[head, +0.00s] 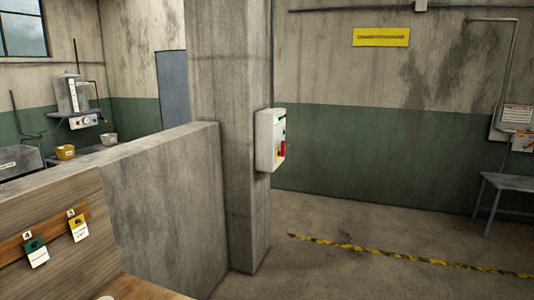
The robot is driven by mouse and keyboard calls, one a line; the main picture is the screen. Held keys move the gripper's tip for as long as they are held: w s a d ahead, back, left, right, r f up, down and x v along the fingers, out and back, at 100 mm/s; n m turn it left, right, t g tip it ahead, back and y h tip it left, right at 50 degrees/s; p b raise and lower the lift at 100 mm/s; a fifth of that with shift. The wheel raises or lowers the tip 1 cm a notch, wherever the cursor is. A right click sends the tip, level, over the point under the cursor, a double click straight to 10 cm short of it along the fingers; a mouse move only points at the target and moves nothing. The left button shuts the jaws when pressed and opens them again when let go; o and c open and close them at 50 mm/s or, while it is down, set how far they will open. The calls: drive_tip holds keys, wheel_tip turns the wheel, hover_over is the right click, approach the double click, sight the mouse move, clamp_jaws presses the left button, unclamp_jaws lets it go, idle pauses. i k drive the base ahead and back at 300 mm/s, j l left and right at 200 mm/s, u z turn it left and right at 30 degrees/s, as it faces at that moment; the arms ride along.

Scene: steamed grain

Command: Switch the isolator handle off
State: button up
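A white isolator box (266,140) is mounted on the right-hand side of the concrete pillar (229,120). Its front face is seen at a steep angle. A red part, which looks like the isolator handle (281,150), shows on that face, with a small green mark above it. The handle's exact position is too small to tell. My gripper is not in view.
A low concrete wall (170,190) runs left from the pillar. A wooden board with two hanging tags (36,250) stands at the lower left. Open floor (330,265) lies right of the pillar, crossed by a yellow-black stripe (400,258). A metal bench (510,182) is far right.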

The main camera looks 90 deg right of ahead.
sight(281, 154)
drive_tip(key=z, duration=3.05)
drive_tip(key=i+l, duration=0.15)
drive_tip(key=i, duration=0.35)
drive_tip(key=i+l, duration=0.2)
drive_tip(key=i, duration=0.35)
drive_tip(key=i+l, duration=0.15)
drive_tip(key=i, duration=0.35)
drive_tip(key=i+l, duration=0.2)
drive_tip(key=i, duration=0.35)
drive_tip(key=i+l, duration=0.15)
drive_tip(key=i, duration=0.35)
drive_tip(key=i+l, duration=0.2)
drive_tip(key=i, duration=0.35)
drive_tip(key=i+l, duration=0.15)
drive_tip(key=i, duration=0.35)
drive_tip(key=u, duration=1.2)
